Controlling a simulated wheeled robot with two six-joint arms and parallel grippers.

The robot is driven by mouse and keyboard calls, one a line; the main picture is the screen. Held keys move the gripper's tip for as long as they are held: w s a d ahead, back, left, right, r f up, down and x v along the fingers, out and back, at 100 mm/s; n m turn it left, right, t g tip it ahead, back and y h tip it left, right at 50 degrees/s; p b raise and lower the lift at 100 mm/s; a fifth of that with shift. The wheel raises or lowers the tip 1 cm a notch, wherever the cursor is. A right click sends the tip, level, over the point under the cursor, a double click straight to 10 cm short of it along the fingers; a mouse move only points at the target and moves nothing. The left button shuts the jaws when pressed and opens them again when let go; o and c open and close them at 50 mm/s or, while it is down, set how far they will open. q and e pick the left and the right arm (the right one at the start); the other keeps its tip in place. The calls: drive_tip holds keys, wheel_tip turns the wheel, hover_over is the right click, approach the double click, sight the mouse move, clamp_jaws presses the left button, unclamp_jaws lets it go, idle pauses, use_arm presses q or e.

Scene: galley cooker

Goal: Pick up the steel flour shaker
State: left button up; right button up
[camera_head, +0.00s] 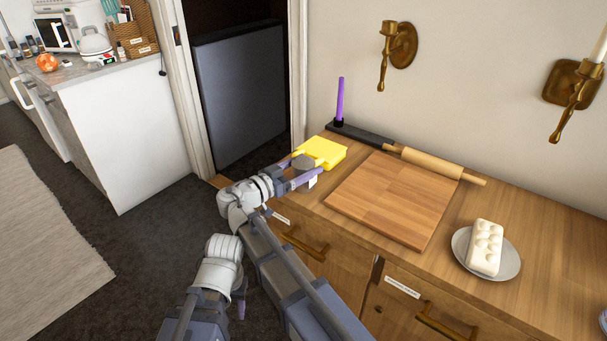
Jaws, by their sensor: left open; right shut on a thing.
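The steel flour shaker (303,162) is a small grey cylinder at the left end of the wooden counter. Its round top shows between the fingers of my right gripper (299,172), which is shut on it. The fingers and a small white label hide part of its side. I cannot tell whether its base touches the counter. My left gripper (241,309) is low in front of the cabinet, open, with only a fingertip showing past the wrist.
A yellow block (325,151) lies just behind the shaker.

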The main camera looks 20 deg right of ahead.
drive_tip(key=c, duration=0.4)
drive_tip(key=shift+r, duration=0.1)
wheel_tip(320, 180, up, 10)
drive_tip(key=p, duration=1)
